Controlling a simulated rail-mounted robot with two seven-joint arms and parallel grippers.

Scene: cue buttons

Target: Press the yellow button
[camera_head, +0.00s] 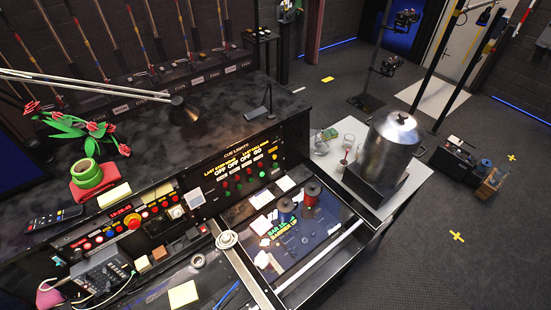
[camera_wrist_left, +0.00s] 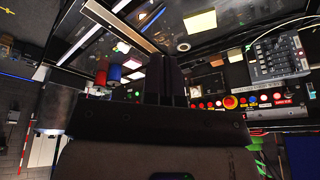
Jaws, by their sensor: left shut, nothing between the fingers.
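A button strip (camera_head: 75,243) with a red clock display runs along the left desk in the head view. It carries several small red and pale buttons and a larger red-orange mushroom button (camera_head: 133,221) with a yellow surround. That mushroom button also shows in the left wrist view (camera_wrist_left: 230,102). Which small button is plain yellow I cannot tell. The cue-lights panel (camera_head: 240,168) holds red and green buttons under yellow lettering. My left gripper (camera_wrist_left: 167,60) shows only in the wrist view, its dark fingers together and empty, apart from the strip. My right gripper is not in view.
A desk lamp (camera_head: 185,110) reaches over the desk. Red flowers (camera_head: 95,127), a green tape roll (camera_head: 87,174) and a remote (camera_head: 54,217) lie at left. A mixer (camera_head: 102,270) stands in front. A metal urn (camera_head: 392,150) stands right.

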